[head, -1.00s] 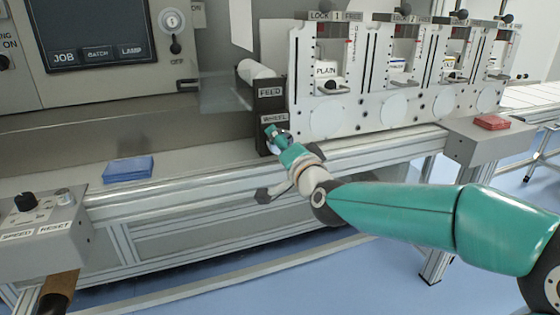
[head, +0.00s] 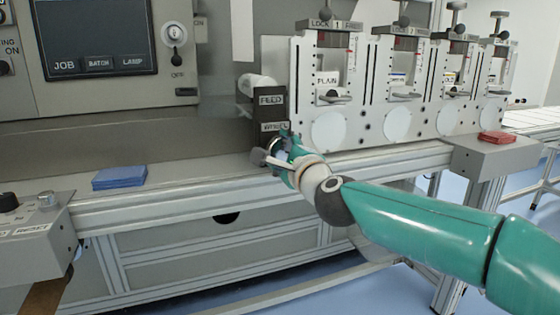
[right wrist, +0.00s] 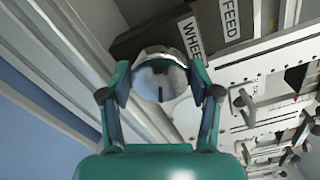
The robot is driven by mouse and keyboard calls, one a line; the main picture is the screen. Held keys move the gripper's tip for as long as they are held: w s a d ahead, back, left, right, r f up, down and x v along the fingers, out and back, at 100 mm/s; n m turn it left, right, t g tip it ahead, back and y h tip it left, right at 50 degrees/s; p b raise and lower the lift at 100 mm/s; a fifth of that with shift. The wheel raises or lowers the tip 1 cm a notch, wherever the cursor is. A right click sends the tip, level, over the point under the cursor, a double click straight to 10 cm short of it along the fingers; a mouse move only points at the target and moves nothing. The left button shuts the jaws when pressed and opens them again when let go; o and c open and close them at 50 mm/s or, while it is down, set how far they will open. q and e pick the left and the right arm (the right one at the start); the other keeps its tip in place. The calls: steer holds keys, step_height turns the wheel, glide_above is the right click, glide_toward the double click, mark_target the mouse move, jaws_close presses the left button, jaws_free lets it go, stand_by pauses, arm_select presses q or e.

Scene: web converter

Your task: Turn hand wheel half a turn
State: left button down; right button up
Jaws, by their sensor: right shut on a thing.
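The hand wheel is a small bright metal wheel under the WHEEL label on the dark feed block (head: 268,105). My right gripper (head: 279,143) is at it and hides most of it in the head view. In the right wrist view the hand wheel (right wrist: 160,82) sits between the two teal fingers of my right gripper (right wrist: 160,92), with a finger against each side. The gripper is shut on the wheel. The WHEEL label (right wrist: 192,40) shows just beyond it. My left gripper is in neither view.
A white roller (head: 258,82) sticks out above the block. A row of stations with locking knobs (head: 330,95) stands to its right.

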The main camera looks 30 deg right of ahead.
steer(key=m, duration=0.2)
steer(key=m+b, duration=0.1)
steer(key=shift+f+m+b, duration=0.3)
steer(key=shift+f+m, duration=0.05)
steer(key=shift+m, duration=0.05)
steer(key=m+b, duration=0.1)
steer(key=m, duration=0.2)
steer(key=shift+f+m, duration=0.1)
steer(key=shift+m, duration=0.2)
steer(key=m+b, duration=0.1)
steer(key=m, duration=0.2)
steer(key=shift+b, duration=0.35)
steer(key=shift+m+b, duration=0.35)
steer(key=shift+m, duration=1.05)
steer(key=o, duration=1.1)
steer(key=shift+w, duration=0.1)
steer(key=shift+c, duration=0.2)
steer(key=shift+o, duration=0.4)
steer(key=shift+r, duration=0.25)
